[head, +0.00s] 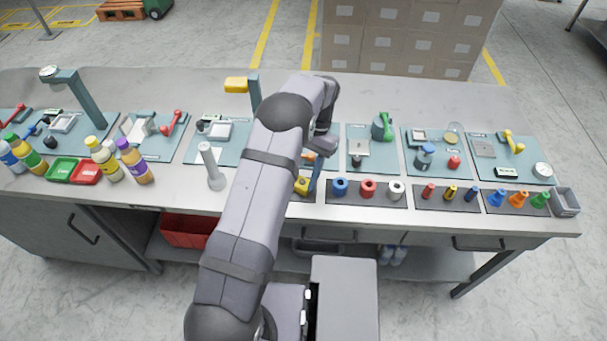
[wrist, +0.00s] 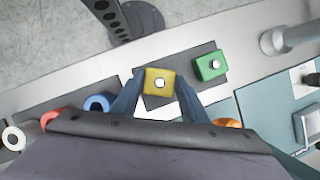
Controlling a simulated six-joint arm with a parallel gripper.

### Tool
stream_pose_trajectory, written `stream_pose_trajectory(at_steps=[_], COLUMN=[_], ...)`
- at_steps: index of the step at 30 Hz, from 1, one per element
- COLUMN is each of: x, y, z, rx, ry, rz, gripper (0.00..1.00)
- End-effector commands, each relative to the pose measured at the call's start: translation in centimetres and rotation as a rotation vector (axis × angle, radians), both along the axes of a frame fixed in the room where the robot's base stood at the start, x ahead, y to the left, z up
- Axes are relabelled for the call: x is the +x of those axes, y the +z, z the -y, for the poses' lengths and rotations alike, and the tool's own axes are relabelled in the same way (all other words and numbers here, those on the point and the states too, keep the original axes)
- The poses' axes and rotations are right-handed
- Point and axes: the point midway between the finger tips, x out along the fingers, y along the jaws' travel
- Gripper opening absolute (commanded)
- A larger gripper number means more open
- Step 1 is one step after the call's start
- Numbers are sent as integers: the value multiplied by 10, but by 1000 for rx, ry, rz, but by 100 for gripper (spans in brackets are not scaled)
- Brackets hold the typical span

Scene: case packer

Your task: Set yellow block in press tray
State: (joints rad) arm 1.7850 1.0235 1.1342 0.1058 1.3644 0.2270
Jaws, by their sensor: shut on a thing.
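The yellow block (wrist: 160,82) has a pale round knob on top and sits between the two blue fingers of my gripper (wrist: 158,92). In the head view the yellow block (head: 301,186) shows beside my gripper (head: 314,178), low over the dark mat at the bench front. My gripper is shut on it; I cannot tell whether it touches the mat. A shallow white tray (head: 214,130) lies on a teal mat left of my arm, below a yellow-headed post (head: 238,85). Another pale tray (head: 63,123) is at far left; I cannot tell which is the press tray.
A green block (wrist: 210,66) stands near the yellow one. A grey post (head: 213,168) stands left of my arm. Blue (head: 340,187), red (head: 367,188) and white (head: 396,190) rings sit to the right. Bottles (head: 134,162) and small bins (head: 62,169) are at left.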

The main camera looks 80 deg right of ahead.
Motion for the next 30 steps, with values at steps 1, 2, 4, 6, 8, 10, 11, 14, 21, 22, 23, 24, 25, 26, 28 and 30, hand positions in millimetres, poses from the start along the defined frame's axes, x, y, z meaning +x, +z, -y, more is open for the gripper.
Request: stream_pose_trajectory(at_steps=[1,2,4,6,8,10,11,14,21,22,23,24,25,26,28,30], x=[0,0,0,0,0,0,0,0,-1,-2,-3,-4,-5,-5,-7,-8], y=[-2,-3,-4,-3,-3,-3,-3,-3,-1,2,6,10,15,18,28,38], z=[0,0,0,0,0,0,0,0,3,4,6,8,9,11,14,16], rx=[0,0,0,0,0,0,0,0,-4,-3,-5,-4,-6,-5,-6,-4], ry=[0,0,0,0,0,0,0,0,0,0,0,0,0,0,1,1], rz=[0,0,0,0,0,0,0,0,-1,-1,-2,-1,-2,-2,-2,-1], gripper=[16,16,45,59,59,59,59,59,59,59,59,59,59,59,59,59])
